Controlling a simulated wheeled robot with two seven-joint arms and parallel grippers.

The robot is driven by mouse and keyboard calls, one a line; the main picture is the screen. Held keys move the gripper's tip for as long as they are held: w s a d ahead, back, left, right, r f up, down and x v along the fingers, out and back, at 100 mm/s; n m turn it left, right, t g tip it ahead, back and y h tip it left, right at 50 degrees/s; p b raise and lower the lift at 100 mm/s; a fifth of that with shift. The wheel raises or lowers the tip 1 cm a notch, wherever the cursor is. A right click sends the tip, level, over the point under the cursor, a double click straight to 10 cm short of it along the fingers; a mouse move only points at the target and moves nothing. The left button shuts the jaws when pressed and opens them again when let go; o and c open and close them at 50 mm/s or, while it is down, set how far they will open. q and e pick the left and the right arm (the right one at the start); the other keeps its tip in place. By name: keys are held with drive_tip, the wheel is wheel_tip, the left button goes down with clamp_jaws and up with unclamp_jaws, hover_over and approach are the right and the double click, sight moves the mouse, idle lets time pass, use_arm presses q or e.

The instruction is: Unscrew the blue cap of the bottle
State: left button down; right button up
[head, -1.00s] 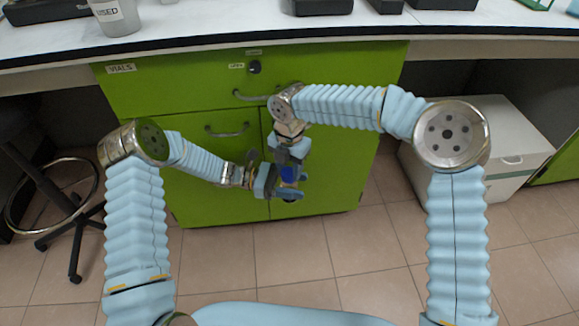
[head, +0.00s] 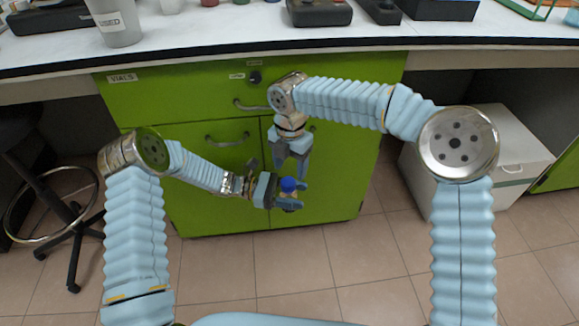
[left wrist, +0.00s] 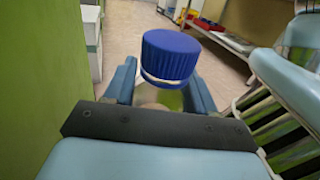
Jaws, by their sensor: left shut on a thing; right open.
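The bottle (head: 290,195) is held upright in my left gripper (head: 291,198), which is shut around its body; the fingers hide most of it. Its blue cap (head: 288,184) sits on top, above the fingers. In the left wrist view the ribbed blue cap (left wrist: 170,57) stands over a pale ring, between the two blue fingers; I cannot tell how tightly it is seated. My right gripper (head: 291,172) points down from above with its fingers apart, close over the cap and holding nothing.
A green cabinet (head: 215,205) with drawers stands behind the grippers, under a white counter (head: 220,35). A grey cup (head: 118,22) and dark devices are on the counter. A stool (head: 70,225) is at left, a white box (head: 490,150) at right. The tiled floor in front is clear.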

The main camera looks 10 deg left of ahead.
sight(288, 181)
drive_tip(key=m, duration=0.3)
drive_tip(key=shift+s, duration=0.1)
drive_tip(key=m, duration=0.6)
drive_tip(key=shift+s+a+r, duration=0.1)
drive_tip(key=shift+a+r, duration=0.05)
drive_tip(key=m, duration=0.6)
drive_tip(key=shift+s+r+m, duration=0.1)
drive_tip(key=shift+r+m, duration=0.15)
drive_tip(key=shift+m, duration=0.15)
drive_tip(key=m, duration=0.6)
drive_tip(key=shift+a+r, duration=0.15)
drive_tip(key=shift+r, duration=0.25)
drive_tip(key=m, duration=0.3)
drive_tip(key=shift+r+h, duration=0.25)
drive_tip(key=shift+h, duration=0.05)
drive_tip(key=m, duration=0.3)
drive_tip(key=r+m, duration=0.1)
drive_tip(key=m, duration=0.3)
drive_tip(key=shift+a, duration=0.15)
drive_tip(key=shift+f+m, duration=0.1)
drive_tip(key=shift+m, duration=0.2)
wheel_tip(288, 181, down, 8)
drive_tip(key=shift+r, duration=0.15)
